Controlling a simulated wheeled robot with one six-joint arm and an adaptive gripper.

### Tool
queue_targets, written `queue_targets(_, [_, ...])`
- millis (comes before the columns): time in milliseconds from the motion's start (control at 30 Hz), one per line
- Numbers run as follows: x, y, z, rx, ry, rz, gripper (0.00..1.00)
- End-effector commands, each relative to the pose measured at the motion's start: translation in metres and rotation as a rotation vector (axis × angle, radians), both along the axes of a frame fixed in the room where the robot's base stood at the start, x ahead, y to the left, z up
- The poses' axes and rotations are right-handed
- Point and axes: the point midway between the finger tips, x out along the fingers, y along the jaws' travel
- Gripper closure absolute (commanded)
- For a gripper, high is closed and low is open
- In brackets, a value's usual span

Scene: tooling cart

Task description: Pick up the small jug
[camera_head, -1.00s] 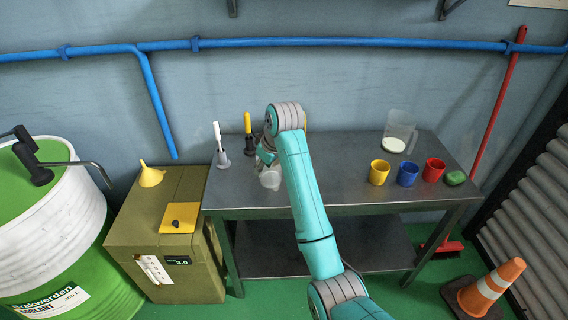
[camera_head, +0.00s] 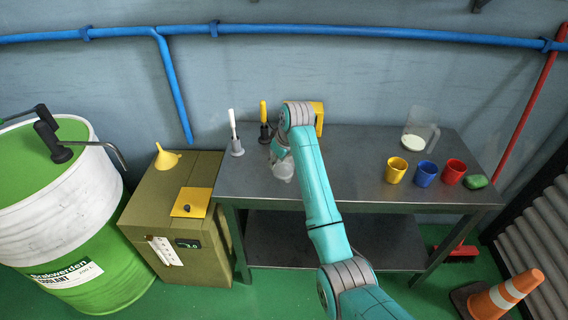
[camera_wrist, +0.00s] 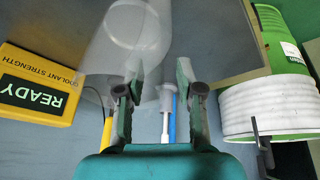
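The small jug is a clear, see-through vessel at the left part of the grey bench, partly hidden by my arm in the head view (camera_head: 283,171). In the wrist view the small jug (camera_wrist: 130,25) looms large and blurred at the top, beyond my fingertips. My gripper (camera_wrist: 160,75) is open, its two fingers apart with a see-through edge of the jug near the left one. I cannot tell whether a finger touches it. In the head view my gripper (camera_head: 279,150) is right at the jug, mostly hidden by my wrist.
A larger clear jug (camera_head: 420,133) with white contents stands at the back right. Yellow (camera_head: 397,170), blue (camera_head: 425,174) and red (camera_head: 453,172) cups stand before it. A white-handled brush (camera_head: 235,138), a yellow-handled one (camera_head: 264,124) and a yellow READY box (camera_wrist: 38,88) are close to my gripper.

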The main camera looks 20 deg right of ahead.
Motion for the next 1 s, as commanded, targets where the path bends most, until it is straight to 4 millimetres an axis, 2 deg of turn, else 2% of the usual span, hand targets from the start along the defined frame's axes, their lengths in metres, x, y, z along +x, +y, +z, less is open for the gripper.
queue_targets(133, [0.005,0.002,-0.014,0.0,0.0,0.0,0.64])
queue_targets(400, [0.007,0.003,-0.017,0.001,-0.001,0.0,0.64])
queue_targets(433, [0.007,0.003,-0.017,0.0,-0.001,0.0,0.66])
queue_targets(567, [0.007,0.003,-0.017,0.0,-0.001,0.0,0.99])
queue_targets(1000, [0.007,0.003,-0.015,0.0,-0.002,0.0,1.0])
